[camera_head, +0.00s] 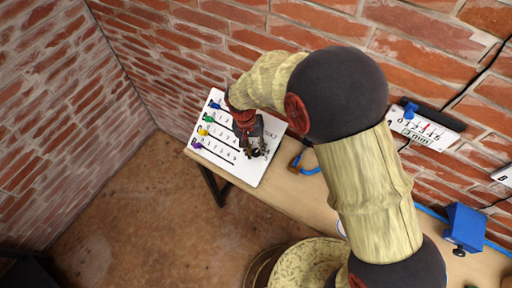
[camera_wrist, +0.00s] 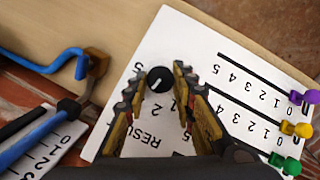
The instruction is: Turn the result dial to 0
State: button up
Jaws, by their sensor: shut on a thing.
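The white board (camera_head: 250,174) with printed numbers lies on the wooden table against the brick wall. The result dial (camera_wrist: 160,79) is a round black knob with a white pointer line. In the wrist view the pointer slants toward the picture's lower left. Upside-down "RESULT" lettering and numbers are printed near it, partly covered by my fingers. My gripper (camera_wrist: 158,76) is shut on the dial, one finger on each side of it.
Sliders with blue (camera_head: 214,105), green (camera_head: 208,118), yellow (camera_head: 203,132) and purple (camera_head: 197,145) knobs line the board's left side. A blue hooked cable (camera_wrist: 45,65) lies beside the board. A numbered panel (camera_head: 425,126) and a blue clamp-like block (camera_head: 463,226) are farther right.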

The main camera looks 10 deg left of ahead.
jog(key=n+h, duration=0.1)
jog(key=n, duration=0.1)
jog(key=n+h+p, duration=0.1)
jog(key=n, duration=0.1)
jog(key=shift+a+h+p, duration=0.3)
jog(key=n+t+h, duration=0.1)
jog(key=n, duration=0.1)
jog(key=n+h+p, duration=0.1)
jog(key=n+h, duration=0.1)
jog(key=n, duration=0.1)
jog(key=shift+s+a+f+n+t, duration=0.2)
jog(key=shift+n+t, duration=0.1)
jog(key=shift+t, duration=0.1)
jog(key=n+t+h, duration=0.1)
jog(key=n, duration=0.1)
jog(key=n+t+h, duration=0.1)
jog(key=n, duration=0.2)
jog(key=shift+s+a+f+t, duration=0.1)
jog(key=shift+s+f+t, duration=0.05)
jog(key=shift+t, duration=0.15)
jog(key=n+t, duration=0.1)
jog(key=n, duration=0.2)
jog(key=n+t, duration=0.2)
jog(key=n, duration=0.1)
jog(key=shift+s+f+t, duration=0.1)
jog(key=shift+s+t, duration=0.1)
jog(key=shift+t, duration=0.1)
jog(key=shift+n, duration=0.4)
jog(key=o, duration=1.1)
jog(key=shift+o, duration=0.2)
